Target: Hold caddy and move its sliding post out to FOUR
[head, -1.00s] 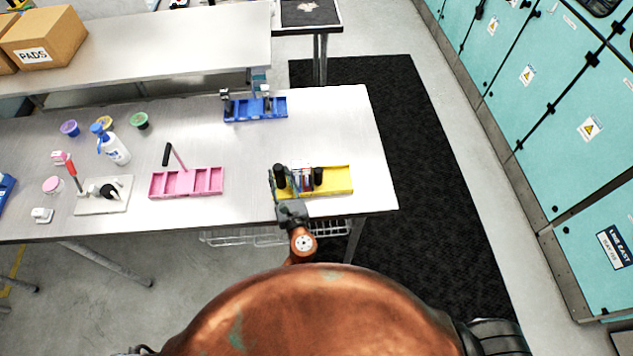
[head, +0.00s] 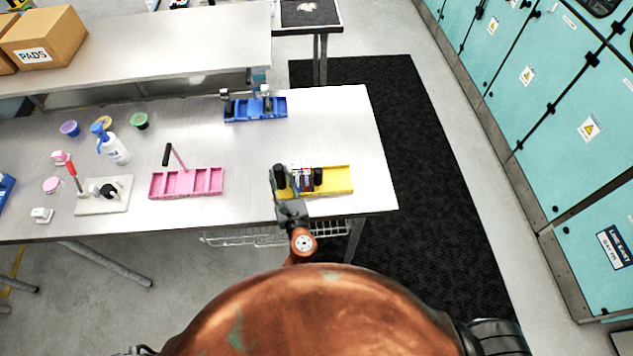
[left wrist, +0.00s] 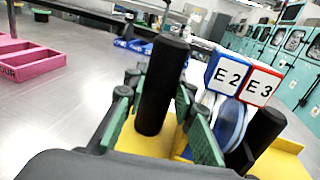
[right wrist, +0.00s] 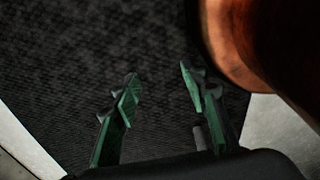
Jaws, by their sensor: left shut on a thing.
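The yellow caddy (head: 338,180) stands near the front right of the table. It has two black upright posts, a left one (left wrist: 163,85) and a right one (left wrist: 262,135), with cards marked E2 (left wrist: 228,75) and E3 (left wrist: 261,85) between them. My left gripper (head: 282,190) is at the caddy's left end. In the left wrist view its green fingers are on either side of the left post, shut on it. My right gripper (right wrist: 158,88) has its fingers apart with nothing between them, over the dark floor mat; it does not show in the head view.
A pink caddy (head: 187,193) stands to the left; letters "OUR" show on its end in the left wrist view. A blue caddy (head: 236,115) stands behind. A white board (head: 110,207), a spray bottle (head: 116,150) and small tubs are farther left. The table right of the yellow caddy is clear.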

